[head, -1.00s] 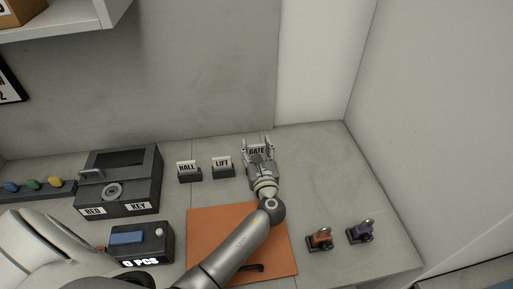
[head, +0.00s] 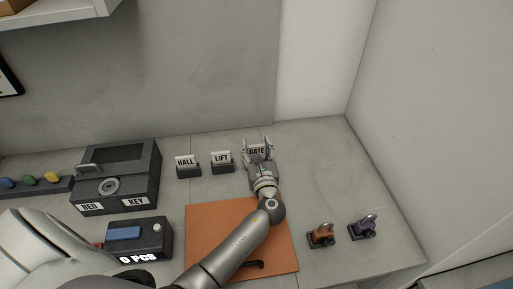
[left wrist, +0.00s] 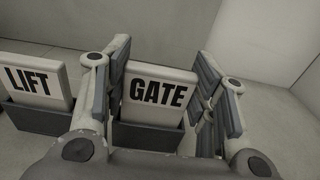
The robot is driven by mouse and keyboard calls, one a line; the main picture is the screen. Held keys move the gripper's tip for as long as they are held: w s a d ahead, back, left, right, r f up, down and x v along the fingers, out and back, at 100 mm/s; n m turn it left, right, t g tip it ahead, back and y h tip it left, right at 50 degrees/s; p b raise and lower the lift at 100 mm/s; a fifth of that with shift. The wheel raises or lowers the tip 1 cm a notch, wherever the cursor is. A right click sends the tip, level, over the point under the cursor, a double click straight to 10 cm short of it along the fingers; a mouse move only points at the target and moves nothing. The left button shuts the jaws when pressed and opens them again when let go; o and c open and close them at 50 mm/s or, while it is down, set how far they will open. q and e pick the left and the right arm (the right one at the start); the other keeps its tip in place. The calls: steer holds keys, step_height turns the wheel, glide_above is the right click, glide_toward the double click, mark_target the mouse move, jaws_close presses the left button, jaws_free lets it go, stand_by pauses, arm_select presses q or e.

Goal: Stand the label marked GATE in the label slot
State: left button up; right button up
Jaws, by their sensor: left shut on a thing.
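The white GATE label (head: 257,151) stands upright at the right end of the row of labels. In the left wrist view the GATE label (left wrist: 158,92) is between the two fingers of my left gripper (head: 257,145), which is shut on it. A dark label slot (left wrist: 150,137) is directly below the label, and its front wall hides the label's lower edge. I cannot tell whether the label is fully seated. My right gripper is not in view.
The LIFT label (head: 222,158) and HALL label (head: 186,161) stand in dark holders to the left. A dark RED KEY box (head: 118,180) is further left. An orange mat (head: 210,240) lies in front.

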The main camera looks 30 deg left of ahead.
arm_select(q)
steer(key=shift+f+b, duration=0.4)
steer(key=shift+f, duration=0.2)
steer(key=o, duration=1.1)
steer(key=shift+s, duration=0.1)
steer(key=v, duration=1.2)
